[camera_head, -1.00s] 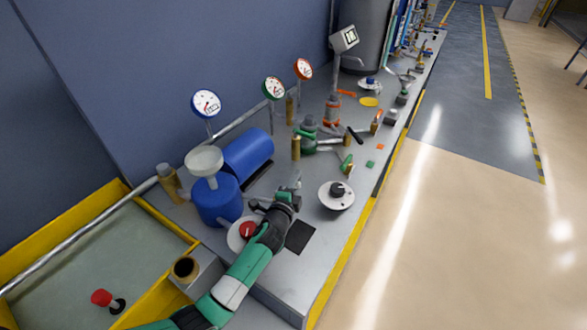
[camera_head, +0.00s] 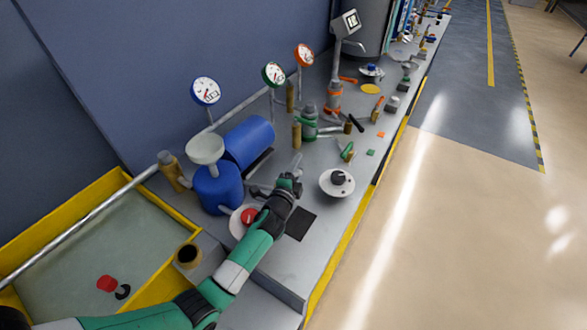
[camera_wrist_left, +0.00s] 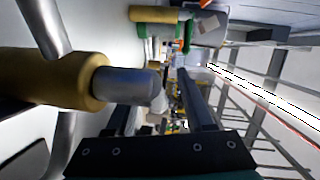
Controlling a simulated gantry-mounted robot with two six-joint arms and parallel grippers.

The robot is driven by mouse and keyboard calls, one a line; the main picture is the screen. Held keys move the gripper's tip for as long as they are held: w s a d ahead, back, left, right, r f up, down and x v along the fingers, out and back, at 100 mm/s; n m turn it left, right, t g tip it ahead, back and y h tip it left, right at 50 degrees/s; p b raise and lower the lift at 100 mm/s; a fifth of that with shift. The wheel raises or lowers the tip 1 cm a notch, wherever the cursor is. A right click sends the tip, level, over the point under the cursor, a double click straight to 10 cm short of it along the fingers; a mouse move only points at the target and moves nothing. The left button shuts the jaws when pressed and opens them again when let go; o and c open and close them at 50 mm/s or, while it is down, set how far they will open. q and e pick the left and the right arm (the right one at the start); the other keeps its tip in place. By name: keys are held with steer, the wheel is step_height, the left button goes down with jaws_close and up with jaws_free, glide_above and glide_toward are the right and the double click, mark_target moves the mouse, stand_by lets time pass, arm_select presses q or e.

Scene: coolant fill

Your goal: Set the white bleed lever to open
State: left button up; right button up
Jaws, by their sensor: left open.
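My left gripper (camera_head: 280,174) is open over the bench, at the right of the blue pump (camera_head: 217,188) and motor (camera_head: 249,143). I cannot pick out the white bleed lever for certain in the head view, where my gripper may cover it. In the left wrist view, a thick brass cylinder (camera_wrist_left: 50,80) comes in from the left with a pale grey round-ended rod (camera_wrist_left: 125,82) on it. The rod lies close in front of my left fingers (camera_wrist_left: 162,88) and hides part of one. I cannot tell if they touch. My right gripper is in neither view.
A red knob on a white plate (camera_head: 235,222) lies beside my left wrist. A brass post (camera_head: 297,132) and green valve (camera_head: 309,124) stand beyond. Three gauges (camera_head: 205,91) line the back.

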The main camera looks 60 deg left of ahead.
arm_select(q)
step_height(320, 180, up, 4)
steer(key=shift+r+p, duration=0.1)
steer(key=shift+p, duration=1.15)
steer(key=shift+o, duration=0.3)
steer(key=d+r+p, duration=0.1)
steer(key=s+d+r+p, duration=0.1)
steer(key=s+r+p, duration=0.1)
steer(key=shift+d+r, duration=0.4)
steer(key=s+d+r+p, duration=0.1)
steer(key=s, duration=0.1)
steer(key=s+d+r+p, duration=0.1)
steer(key=s+d+r, duration=0.1)
steer(key=s+d+r+p, duration=0.1)
steer(key=s, duration=0.1)
steer(key=shift+s+d+r, duration=0.1)
steer(key=shift+d+r, duration=0.05)
steer(key=shift+r, duration=0.1)
steer(key=shift+c, duration=0.3)
steer(key=v, duration=0.3)
steer(key=shift+d, duration=0.1)
